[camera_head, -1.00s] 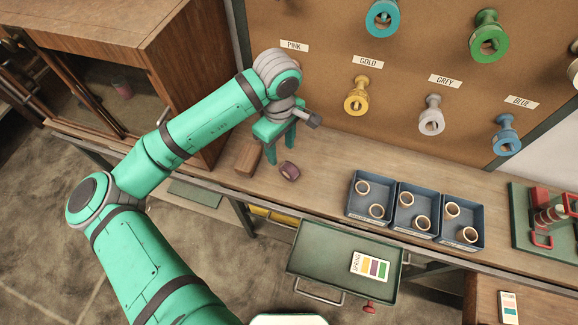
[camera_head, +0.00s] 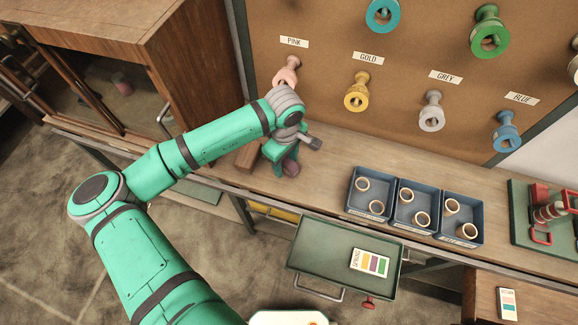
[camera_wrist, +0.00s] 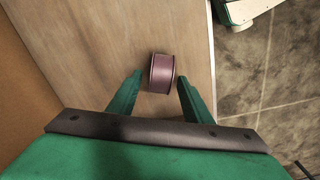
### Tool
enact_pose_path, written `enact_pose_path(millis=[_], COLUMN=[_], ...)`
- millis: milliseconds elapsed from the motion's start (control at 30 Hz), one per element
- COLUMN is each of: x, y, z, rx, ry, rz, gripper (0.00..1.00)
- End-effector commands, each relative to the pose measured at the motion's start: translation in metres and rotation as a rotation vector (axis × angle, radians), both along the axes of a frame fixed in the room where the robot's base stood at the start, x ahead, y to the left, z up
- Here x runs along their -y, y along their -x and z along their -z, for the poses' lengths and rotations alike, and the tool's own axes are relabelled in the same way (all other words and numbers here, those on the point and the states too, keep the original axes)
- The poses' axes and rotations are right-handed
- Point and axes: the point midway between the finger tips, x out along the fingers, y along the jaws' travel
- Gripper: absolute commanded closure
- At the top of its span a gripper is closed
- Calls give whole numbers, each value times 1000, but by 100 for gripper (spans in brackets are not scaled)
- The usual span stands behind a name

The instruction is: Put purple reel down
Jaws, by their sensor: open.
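The purple reel (camera_wrist: 162,73) rests on the wooden bench top. In the wrist view it lies between and just beyond the tips of my open gripper (camera_wrist: 157,85), with a gap on both sides. In the head view the purple reel (camera_head: 290,167) shows only in part beside my gripper (camera_head: 282,162), which is low over the bench and hides the rest.
A wooden block (camera_head: 248,156) stands left of my gripper, near the wooden cabinet (camera_head: 195,70). Blue trays (camera_head: 385,213) with tan rings stand to the right. An open green drawer (camera_head: 320,262) juts out in front. The pegboard (camera_head: 320,90) with hanging reels rises behind.

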Motion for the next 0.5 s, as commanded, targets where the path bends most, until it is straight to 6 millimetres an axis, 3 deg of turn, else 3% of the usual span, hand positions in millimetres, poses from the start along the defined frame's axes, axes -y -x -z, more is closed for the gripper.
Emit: enact_pose_path(millis=[167, 367, 500], x=[0, 0, 0], y=[0, 0, 0], z=[0, 0, 0], rx=[1, 0, 1], ry=[1, 0, 1], rz=[0, 0, 0], gripper=[55, 98, 100])
